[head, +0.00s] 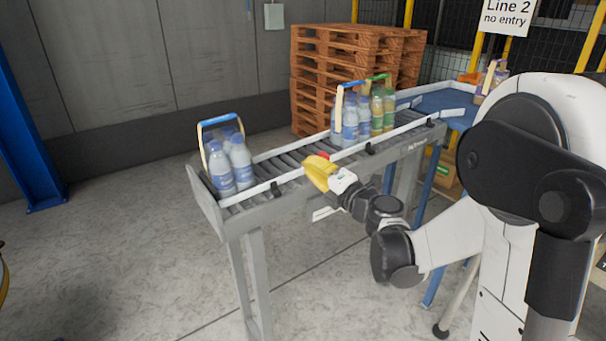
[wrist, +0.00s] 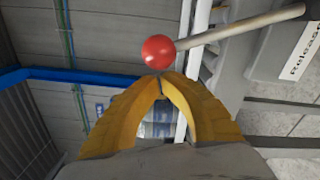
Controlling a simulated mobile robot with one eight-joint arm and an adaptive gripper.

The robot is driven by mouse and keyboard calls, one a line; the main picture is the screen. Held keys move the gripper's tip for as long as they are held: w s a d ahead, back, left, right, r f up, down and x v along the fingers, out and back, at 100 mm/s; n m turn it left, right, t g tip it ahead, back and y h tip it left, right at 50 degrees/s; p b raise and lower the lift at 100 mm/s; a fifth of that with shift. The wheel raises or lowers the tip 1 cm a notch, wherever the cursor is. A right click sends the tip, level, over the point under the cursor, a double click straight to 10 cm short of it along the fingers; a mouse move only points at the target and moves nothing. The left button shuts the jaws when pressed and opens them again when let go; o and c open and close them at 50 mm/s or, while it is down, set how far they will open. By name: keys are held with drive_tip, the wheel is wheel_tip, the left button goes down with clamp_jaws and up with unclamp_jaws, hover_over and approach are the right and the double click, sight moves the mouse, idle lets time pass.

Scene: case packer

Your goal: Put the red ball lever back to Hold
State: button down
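The red ball (wrist: 158,52) sits on the end of a pale lever rod (wrist: 245,30) in the wrist view. The rod runs from the ball to the upper right, near a pale plate (wrist: 292,50) lettered "Release". My gripper (wrist: 163,77) has two yellow fingers whose tips meet just below the ball in the picture, with nothing seen between them. I cannot tell whether the tips touch the ball. In the head view my gripper (head: 316,168) is at the near side of the conveyor, and a bit of the red ball (head: 324,156) shows behind it. The Hold label is not seen.
A roller conveyor (head: 288,191) with side rails crosses the middle. Bottle packs with a blue handle (head: 221,165) stand at its left end, and more packs (head: 363,112) stand farther right. Wooden pallets (head: 345,65) are stacked behind.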

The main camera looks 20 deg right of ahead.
drive_tip(key=shift+d+r, duration=0.1)
idle(0.3)
drive_tip(key=shift+w+d+r+m+p, duration=0.25)
drive_tip(key=shift+d+r+m, duration=0.15)
drive_tip(key=shift+d, duration=0.15)
drive_tip(key=shift+w+d+r+m+p, duration=0.1)
drive_tip(key=shift+d+r+m+p, duration=0.1)
drive_tip(key=shift+d+r+m, duration=0.3)
drive_tip(key=w+d+m, duration=0.2)
drive_tip(key=d+m, duration=0.1)
drive_tip(key=d, duration=0.3)
drive_tip(key=w+d+r+m, duration=0.1)
drive_tip(key=w+d+m, duration=0.2)
drive_tip(key=d, duration=0.4)
drive_tip(key=shift+d+r+m+p, duration=0.15)
drive_tip(key=shift+d+m+p, duration=0.1)
drive_tip(key=shift+m+p, duration=0.3)
